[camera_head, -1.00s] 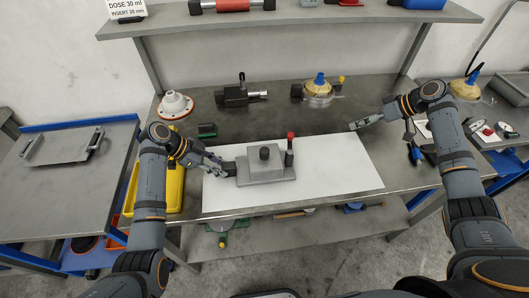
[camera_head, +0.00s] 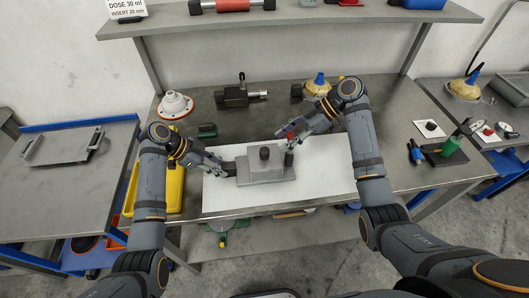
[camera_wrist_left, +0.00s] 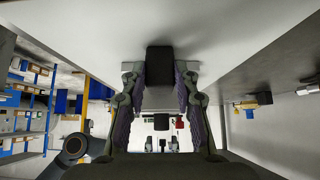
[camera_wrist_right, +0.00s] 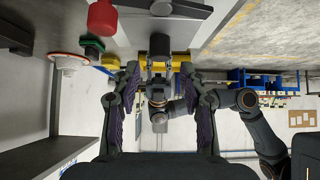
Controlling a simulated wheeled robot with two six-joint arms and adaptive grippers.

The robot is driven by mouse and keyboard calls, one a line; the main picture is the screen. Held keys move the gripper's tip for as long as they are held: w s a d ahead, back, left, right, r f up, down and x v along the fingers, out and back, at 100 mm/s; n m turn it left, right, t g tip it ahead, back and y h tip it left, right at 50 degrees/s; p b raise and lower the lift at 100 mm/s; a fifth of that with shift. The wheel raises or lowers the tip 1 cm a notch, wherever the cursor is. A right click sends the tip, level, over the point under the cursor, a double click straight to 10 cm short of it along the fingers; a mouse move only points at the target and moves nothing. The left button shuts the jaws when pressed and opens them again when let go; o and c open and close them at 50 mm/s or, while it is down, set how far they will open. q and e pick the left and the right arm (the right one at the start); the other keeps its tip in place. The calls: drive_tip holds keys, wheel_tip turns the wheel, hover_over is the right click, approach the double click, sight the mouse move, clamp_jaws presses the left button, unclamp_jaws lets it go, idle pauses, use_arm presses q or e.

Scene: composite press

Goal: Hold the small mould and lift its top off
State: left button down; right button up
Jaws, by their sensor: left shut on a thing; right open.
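The small mould (camera_head: 265,172) is a grey block with a wider base and a black knob (camera_head: 264,153) on top, on a white mat. My left gripper (camera_head: 221,167) is shut on the dark handle at its left side; the left wrist view shows this handle (camera_wrist_left: 160,66) between the fingers. In the right wrist view the red top (camera_wrist_right: 102,17) is at the upper left, outside the open fingers, and the mould (camera_wrist_right: 185,8) is at the top edge.
A yellow bin (camera_head: 174,185) is at the left edge. The mat (camera_head: 325,180) is clear right of the mould.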

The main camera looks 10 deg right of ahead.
sight(268, 149)
drive_tip(key=x, duration=0.7)
clamp_jaws()
drive_tip(key=shift+r, duration=0.25)
idle(0.3)
drive_tip(key=shift+r, duration=1.95)
use_arm(q)
drive_tip(key=c, duration=0.9)
unclamp_jaws()
drive_tip(key=shift+c, duration=0.2)
drive_tip(key=shift+a, duration=0.1)
